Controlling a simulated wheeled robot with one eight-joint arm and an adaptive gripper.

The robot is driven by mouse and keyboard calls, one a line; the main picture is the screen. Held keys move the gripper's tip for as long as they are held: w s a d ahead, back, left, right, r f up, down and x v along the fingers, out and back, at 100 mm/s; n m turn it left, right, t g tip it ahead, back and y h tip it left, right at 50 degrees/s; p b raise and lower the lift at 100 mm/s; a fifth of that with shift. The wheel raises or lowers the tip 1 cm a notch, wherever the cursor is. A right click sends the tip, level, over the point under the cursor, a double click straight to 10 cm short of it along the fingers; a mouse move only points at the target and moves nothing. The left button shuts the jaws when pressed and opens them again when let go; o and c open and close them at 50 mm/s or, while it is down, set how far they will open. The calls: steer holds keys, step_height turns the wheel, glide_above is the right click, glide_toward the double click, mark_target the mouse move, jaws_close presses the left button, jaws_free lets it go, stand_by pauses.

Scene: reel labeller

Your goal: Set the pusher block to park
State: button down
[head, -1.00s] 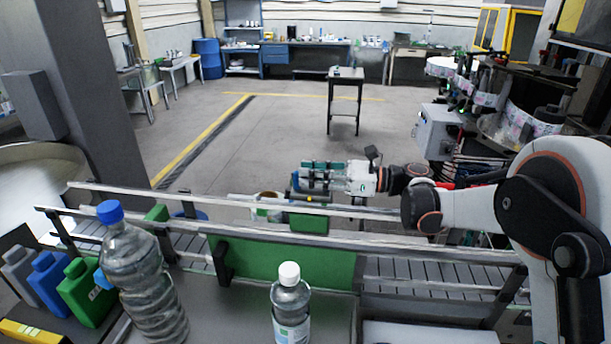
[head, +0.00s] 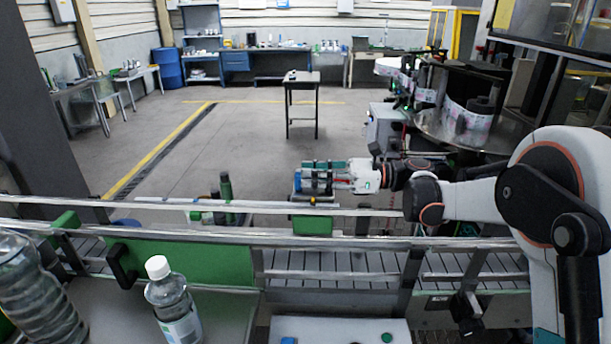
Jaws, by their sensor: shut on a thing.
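The pusher block (head: 313,225) appears to be the green block behind the near conveyor's far rail, in the middle of the head view. Blue and dark parts sit just above it. My gripper (head: 322,177) reaches in from the right, level with these parts, and is shut on the upper part of the block. The fingers overlap the dark and teal parts, so the exact contact is hard to see. The rail hides part of the block's lower side. No park mark is readable.
A slatted conveyor (head: 330,265) with metal rails and a green side panel (head: 190,264) crosses the front. A clear bottle with a white cap (head: 172,305) and a larger bottle (head: 35,290) stand at the front left. Dark green bottles (head: 226,190) are behind the rail. A small table (head: 302,85) stands on open floor.

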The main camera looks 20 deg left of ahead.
steer(key=shift+w+d, duration=0.1)
steer(key=c, duration=1.8)
jaws_free()
steer(key=o, duration=0.3)
steer(key=shift+w+d, duration=0.1)
steer(key=shift+d, duration=0.2)
steer(key=shift+a, duration=0.15)
steer(key=v, duration=1.2)
steer(key=shift+r, duration=0.1)
